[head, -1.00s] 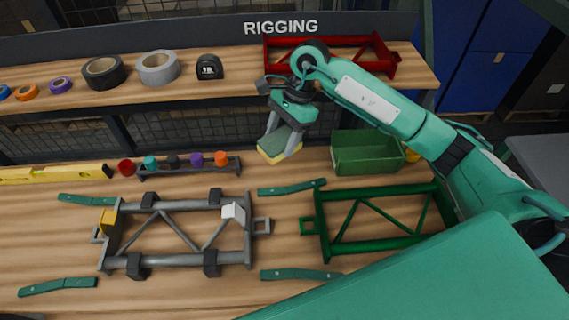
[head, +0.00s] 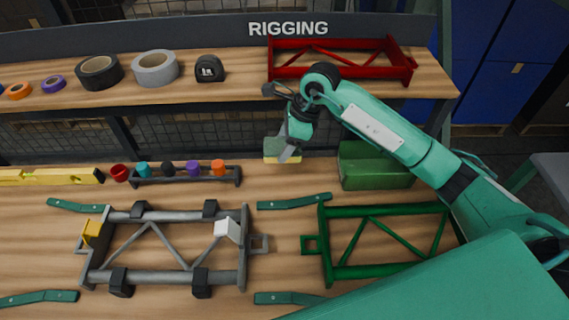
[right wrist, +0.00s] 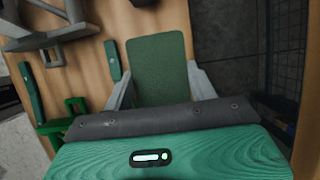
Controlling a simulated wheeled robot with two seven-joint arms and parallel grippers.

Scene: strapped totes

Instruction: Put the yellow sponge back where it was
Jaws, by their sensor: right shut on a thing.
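The yellow sponge (head: 283,158) has a green scouring top and a yellow lower layer. It shows in the head view near the back of the bench, left of the green bin. My right gripper (head: 290,152) is shut on the sponge. In the right wrist view the sponge's green face (right wrist: 158,70) fills the space between the two grey fingers (right wrist: 160,88). From these views I cannot tell whether the sponge touches the bench. My left gripper is not in view.
A green bin (head: 375,172) stands right of the sponge. A rack of coloured caps (head: 185,180) lies to its left. A grey frame (head: 165,277) and a green frame (head: 385,272) lie in front. The shelf (head: 230,93) above holds tape rolls and a red frame (head: 345,43).

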